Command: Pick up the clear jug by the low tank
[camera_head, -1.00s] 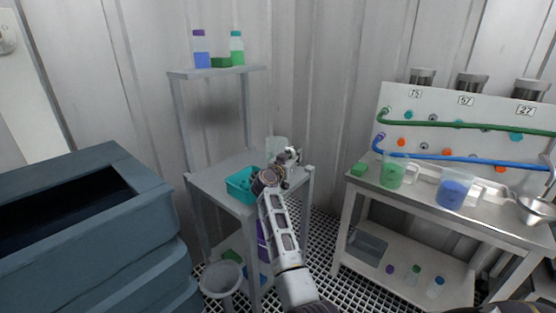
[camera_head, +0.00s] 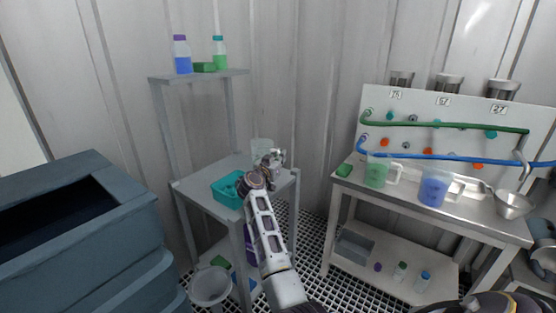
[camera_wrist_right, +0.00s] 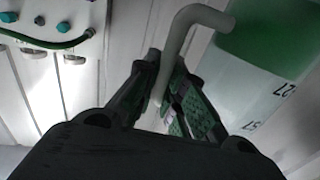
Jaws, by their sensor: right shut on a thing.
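The clear jug (camera_head: 262,146) is at the back of the grey side table, partly hidden behind my right gripper (camera_head: 277,158). In the right wrist view the jug (camera_wrist_right: 255,80) fills the upper right, with green at its upper end in the picture and dark marks on its wall. My right gripper (camera_wrist_right: 166,64) is shut on the jug's pale, curved handle (camera_wrist_right: 172,45). I cannot tell whether the jug's base touches the table. A large blue-grey tank (camera_head: 100,220) stands low at the left. My left gripper is not in view.
A teal tray (camera_head: 226,198) lies beside my right gripper on the side table (camera_head: 193,190). A bench at the right holds a green-filled jug (camera_head: 376,173) and a blue-filled jug (camera_head: 433,188). A grey bucket (camera_head: 210,286) stands low in front.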

